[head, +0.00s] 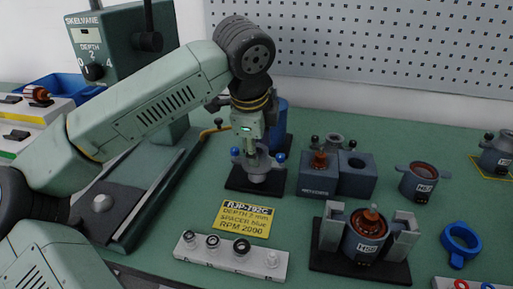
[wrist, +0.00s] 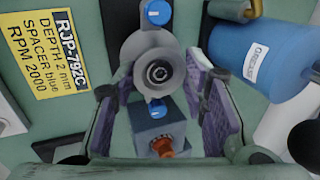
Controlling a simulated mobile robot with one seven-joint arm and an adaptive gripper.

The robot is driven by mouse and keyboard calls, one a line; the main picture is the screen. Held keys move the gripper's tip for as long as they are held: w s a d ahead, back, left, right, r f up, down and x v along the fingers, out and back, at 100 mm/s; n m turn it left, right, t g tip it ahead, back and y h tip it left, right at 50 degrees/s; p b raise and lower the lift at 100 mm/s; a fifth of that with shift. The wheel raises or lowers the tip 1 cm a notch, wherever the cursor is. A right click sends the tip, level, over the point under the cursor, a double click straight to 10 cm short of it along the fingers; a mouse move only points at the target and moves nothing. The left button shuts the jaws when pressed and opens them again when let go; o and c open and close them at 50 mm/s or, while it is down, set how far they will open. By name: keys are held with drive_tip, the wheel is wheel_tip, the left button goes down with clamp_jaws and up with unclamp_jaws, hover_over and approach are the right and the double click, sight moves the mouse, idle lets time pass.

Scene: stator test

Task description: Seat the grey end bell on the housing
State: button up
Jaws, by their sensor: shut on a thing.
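The grey end bell (wrist: 158,72) is a round piece with a central bore. It shows between the pads of my gripper (wrist: 160,88) in the wrist view, with a blue-topped knob at either side. In the head view, my gripper (head: 252,148) points down and is shut on the bell (head: 257,166) above a black base plate (head: 243,184). I cannot tell if the bell rests on a support there. A dark housing marked M58 (head: 362,248), with a copper-coloured part in its top, stands between two grey jaws at front right. Two other dark housings (head: 421,183) (head: 497,158) stand farther right.
Blue-grey blocks (head: 357,176), one with a copper-topped part, stand right of my gripper. A blue cylinder (wrist: 235,58) is close beside it. A white strip with several rings (head: 228,255) and a yellow label (head: 246,220) lie in front. A press (head: 120,45) stands at left.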

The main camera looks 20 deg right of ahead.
drive_tip(key=shift+f+b, duration=0.65)
drive_tip(key=shift+f, duration=1)
drive_tip(key=shift+s+r, duration=0.1)
drive_tip(key=shift+r, duration=0.05)
